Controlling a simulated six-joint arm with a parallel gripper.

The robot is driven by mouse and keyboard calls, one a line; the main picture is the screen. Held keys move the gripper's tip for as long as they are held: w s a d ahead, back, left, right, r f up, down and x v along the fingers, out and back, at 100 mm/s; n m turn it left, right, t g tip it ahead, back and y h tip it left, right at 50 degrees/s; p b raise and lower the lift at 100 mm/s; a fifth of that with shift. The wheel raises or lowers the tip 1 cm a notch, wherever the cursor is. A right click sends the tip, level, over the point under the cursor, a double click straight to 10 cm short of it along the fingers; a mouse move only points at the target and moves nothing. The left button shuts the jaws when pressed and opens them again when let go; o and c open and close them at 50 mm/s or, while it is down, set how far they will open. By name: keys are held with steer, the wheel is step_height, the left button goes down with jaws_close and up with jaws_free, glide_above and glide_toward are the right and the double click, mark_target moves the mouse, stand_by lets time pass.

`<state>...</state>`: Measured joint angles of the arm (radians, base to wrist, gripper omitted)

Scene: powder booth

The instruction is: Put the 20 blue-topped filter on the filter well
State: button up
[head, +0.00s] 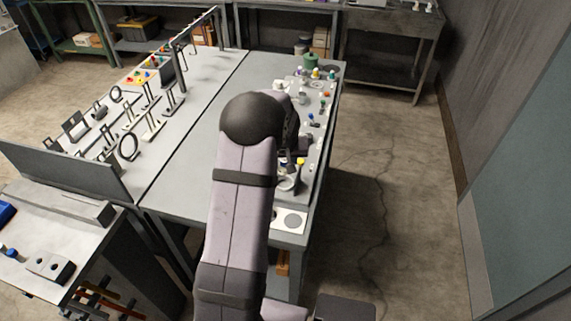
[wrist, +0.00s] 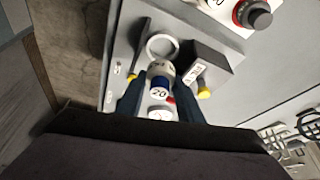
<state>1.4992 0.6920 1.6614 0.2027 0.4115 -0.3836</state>
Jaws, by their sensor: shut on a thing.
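In the wrist view, the filter (wrist: 160,82) with a blue top and a label reading 20 is between the two dark fingers of my gripper (wrist: 158,90). My gripper is shut on it. A pale ring-shaped fixture (wrist: 148,46), which looks like the filter well, stands just beyond the filter; whether they touch cannot be told. In the head view, my arm hides most of the gripper and the filter. A round grey fixture (head: 288,184) shows beside the arm near the table's right edge.
In the wrist view, a dark box (wrist: 208,62) with a white label and a yellow-ended piece (wrist: 204,91) stand right of the filter. A pale round top (wrist: 159,113) is close below it. In the head view, several small coloured-top items line the table's (head: 215,112) right side.

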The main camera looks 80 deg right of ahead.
mark_target(285, 174)
steer(key=shift+f, duration=0.1)
steer(key=shift+f+b, duration=2.1)
steer(key=shift+f, duration=0.75)
steer(key=shift+a, duration=0.1)
